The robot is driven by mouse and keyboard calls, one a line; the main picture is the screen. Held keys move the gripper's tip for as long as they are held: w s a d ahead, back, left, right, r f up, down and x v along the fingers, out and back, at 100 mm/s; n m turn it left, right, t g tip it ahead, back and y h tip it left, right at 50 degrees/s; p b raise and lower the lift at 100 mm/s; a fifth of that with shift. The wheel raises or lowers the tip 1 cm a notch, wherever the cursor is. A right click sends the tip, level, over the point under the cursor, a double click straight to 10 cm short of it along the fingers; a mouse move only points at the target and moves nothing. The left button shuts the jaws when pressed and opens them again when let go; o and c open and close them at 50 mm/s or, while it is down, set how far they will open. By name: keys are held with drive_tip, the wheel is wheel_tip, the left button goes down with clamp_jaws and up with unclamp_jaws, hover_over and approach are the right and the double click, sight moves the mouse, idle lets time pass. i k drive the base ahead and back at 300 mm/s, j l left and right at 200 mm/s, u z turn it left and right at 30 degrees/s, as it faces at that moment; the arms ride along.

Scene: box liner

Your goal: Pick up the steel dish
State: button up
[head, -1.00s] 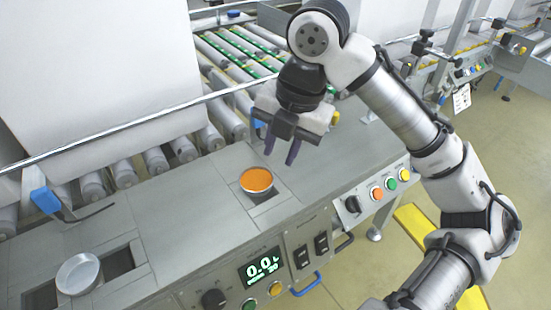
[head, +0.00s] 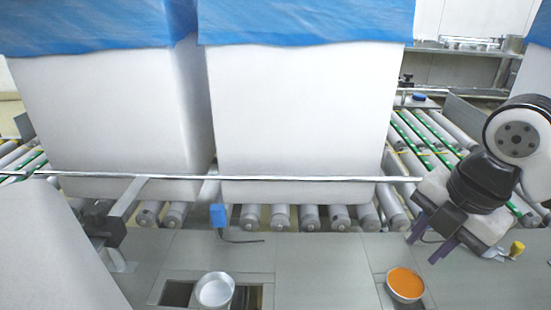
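The steel dish (head: 215,291) is a round, shallow, silvery bowl. It sits at the bottom of the head view, left of centre, on the grey metal counter beside a dark rectangular opening, and looks empty. My gripper (head: 427,250) is at the right, well away from the steel dish. Its two dark fingers point down and are spread apart with nothing between them. They are above and behind a second dish with orange contents (head: 405,284). Nothing hides the steel dish's rim.
Large white boxes (head: 297,120) with blue liners (head: 300,22) stand on the roller conveyor behind a metal rail (head: 300,179). A blue block with a cable (head: 218,216) is on the counter's back edge. The counter between the two dishes is clear.

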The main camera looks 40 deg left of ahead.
sight(215, 290)
drive_tip(key=u, duration=1.35)
drive_tip(key=k, duration=0.15)
